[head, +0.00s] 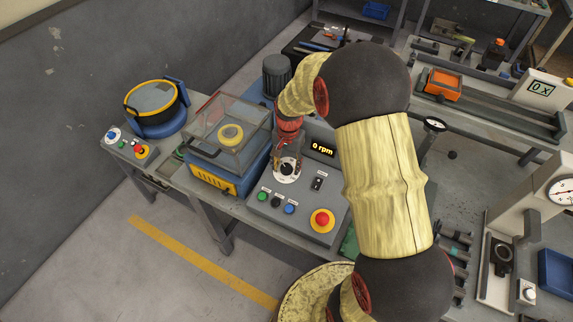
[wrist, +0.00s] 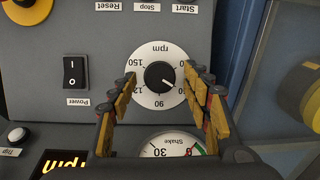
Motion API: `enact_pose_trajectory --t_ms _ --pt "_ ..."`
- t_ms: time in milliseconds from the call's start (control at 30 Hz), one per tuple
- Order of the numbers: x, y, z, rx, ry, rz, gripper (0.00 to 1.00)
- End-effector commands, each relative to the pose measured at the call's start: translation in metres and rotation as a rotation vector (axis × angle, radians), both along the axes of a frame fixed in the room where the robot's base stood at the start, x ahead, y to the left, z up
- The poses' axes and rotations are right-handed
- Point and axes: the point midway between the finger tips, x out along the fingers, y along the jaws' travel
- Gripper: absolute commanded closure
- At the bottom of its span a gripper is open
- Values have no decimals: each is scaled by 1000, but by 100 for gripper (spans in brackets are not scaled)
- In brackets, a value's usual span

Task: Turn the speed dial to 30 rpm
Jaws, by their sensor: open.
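The speed dial (wrist: 160,75) is a small black knob with a white pointer line on a white round scale marked rpm, upside down in the wrist view. The pointer aims to the lower right there, to the right of the 90 mark; the right finger partly hides the scale on that side. In the head view the dial (head: 287,170) sits on the grey control panel, below my gripper (head: 288,158). My gripper (wrist: 162,76) is open, its fingers on either side of the knob with gaps. The display (head: 323,148) reads 0 rpm.
A Power rocker switch (wrist: 75,72) is beside the dial, and a Shake gauge (wrist: 172,147) lies close to the fingers. A red emergency button (head: 322,219) and small coloured buttons stand at the panel's front. A clear-covered blue machine (head: 212,177) stands left of the panel.

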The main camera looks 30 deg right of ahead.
Motion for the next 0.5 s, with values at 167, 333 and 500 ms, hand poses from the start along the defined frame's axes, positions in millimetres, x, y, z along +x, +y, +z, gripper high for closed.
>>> enact_pose_trajectory --t_ms 167,333,500 --pt "0 0 0 0 0 0 53" --pt "0 0 0 0 0 0 63" --pt "0 0 0 0 0 0 72"
